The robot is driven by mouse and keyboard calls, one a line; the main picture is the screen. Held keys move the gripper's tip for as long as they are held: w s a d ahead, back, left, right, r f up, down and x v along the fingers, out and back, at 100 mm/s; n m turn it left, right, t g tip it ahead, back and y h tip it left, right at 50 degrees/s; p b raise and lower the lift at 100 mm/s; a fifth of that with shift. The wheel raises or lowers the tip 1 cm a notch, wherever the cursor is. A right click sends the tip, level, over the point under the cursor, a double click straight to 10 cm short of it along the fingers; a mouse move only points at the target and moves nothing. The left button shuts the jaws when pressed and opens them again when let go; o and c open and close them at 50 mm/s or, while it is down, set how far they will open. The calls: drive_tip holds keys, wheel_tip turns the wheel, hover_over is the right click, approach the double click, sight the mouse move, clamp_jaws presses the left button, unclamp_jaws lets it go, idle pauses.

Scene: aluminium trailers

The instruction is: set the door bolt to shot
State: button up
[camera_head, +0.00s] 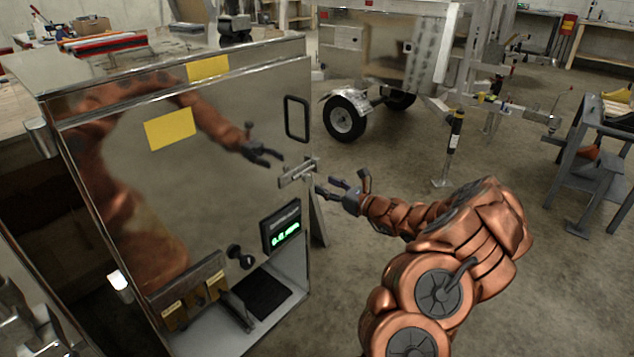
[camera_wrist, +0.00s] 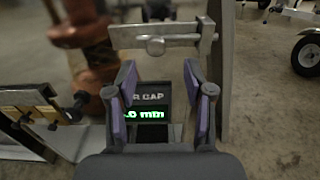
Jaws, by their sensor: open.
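The door (camera_head: 150,190) is a mirror-like steel panel with a yellow label and a dark pull handle (camera_head: 297,118). The door bolt (camera_head: 297,172) is a metal bar at the door's right edge, below the handle. In the wrist view the bolt (camera_wrist: 180,40) lies level across the top, with a round knob (camera_wrist: 155,46) near its middle and a flat upright plate at its right end. How far the bar reaches into a keeper is unclear. My gripper (camera_head: 338,187) is open and empty, just right of the bolt; its fingers (camera_wrist: 162,88) show below the bolt, apart from it.
A green-lit display (camera_head: 283,232) sits below the bolt, with a black knob (camera_head: 241,256) to its left. A small shelf with a black pad (camera_head: 262,293) juts out lower down. A trailer (camera_head: 385,45) stands behind and a grey stand (camera_head: 590,160) at right. The floor between is clear.

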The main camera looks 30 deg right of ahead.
drive_tip(key=shift+v, duration=2.65)
